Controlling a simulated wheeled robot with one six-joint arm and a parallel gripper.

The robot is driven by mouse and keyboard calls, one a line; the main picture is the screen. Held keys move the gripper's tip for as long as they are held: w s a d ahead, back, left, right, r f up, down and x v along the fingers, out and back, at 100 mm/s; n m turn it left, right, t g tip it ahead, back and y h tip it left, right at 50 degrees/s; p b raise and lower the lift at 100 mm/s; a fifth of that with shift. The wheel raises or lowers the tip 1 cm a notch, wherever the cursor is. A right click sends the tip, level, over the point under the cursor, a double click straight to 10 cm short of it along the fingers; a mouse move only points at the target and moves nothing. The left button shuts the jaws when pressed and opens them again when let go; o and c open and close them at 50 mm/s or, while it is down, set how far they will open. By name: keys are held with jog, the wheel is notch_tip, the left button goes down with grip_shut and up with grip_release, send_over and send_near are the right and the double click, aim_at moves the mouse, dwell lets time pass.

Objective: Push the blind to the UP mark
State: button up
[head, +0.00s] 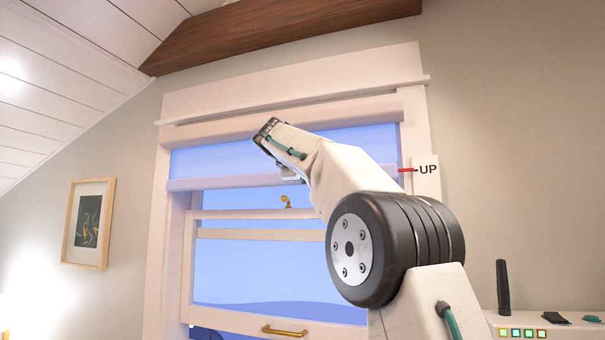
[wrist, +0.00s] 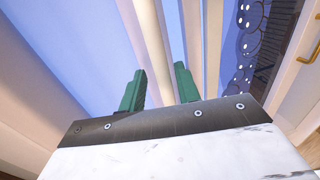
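The blind (head: 230,155) hangs in the upper part of the window, a translucent blue sheet ending in a pale bottom rail (head: 222,183). The rail's right end is about level with the red pointer (head: 408,170) beside the UP mark (head: 428,169). My gripper (wrist: 160,85) is at the rail, mostly hidden behind my wrist in the head view. In the wrist view its two green fingers stand apart, with the pale rail (wrist: 148,40) running into the gap between them. I cannot tell whether a finger touches the rail.
The window sash (head: 255,222) below has a brass latch (head: 286,201) and a brass pull (head: 285,331). A wooden beam (head: 290,35) crosses above the window. A framed picture (head: 88,222) hangs at left. A button panel (head: 545,328) stands at lower right.

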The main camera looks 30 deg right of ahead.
jog(key=v, duration=0.7)
jog(key=shift+a, duration=0.25)
jog(key=shift+s, duration=0.15)
jog(key=s+a+f+m+g+y, duration=0.1)
jog(key=s+a+f+g+y, duration=0.15)
jog(key=f, duration=0.85)
jog(key=s+a+f+m+g+y, duration=0.1)
jog(key=s+a+f+m+y, duration=0.15)
jog(key=f, duration=0.75)
jog(key=s+a+f+m+g+y, duration=0.1)
jog(key=s+a+f, duration=0.3)
jog(key=s+f, duration=0.6)
jog(key=s+a+f+m+g+y, duration=0.1)
jog(key=s+a+f+y, duration=0.3)
jog(key=s+f, duration=0.6)
jog(key=s+a+f+m+g+y, duration=0.1)
jog(key=s+a+f, duration=0.3)
jog(key=s+f, duration=0.7)
jog(key=s+g+y, duration=0.1)
jog(key=s, duration=0.4)
jog(key=shift+s+a+m+y, duration=0.2)
jog(key=shift+a+m+y, duration=0.1)
jog(key=shift+m, duration=0.05)
jog(key=shift+f, duration=0.1)
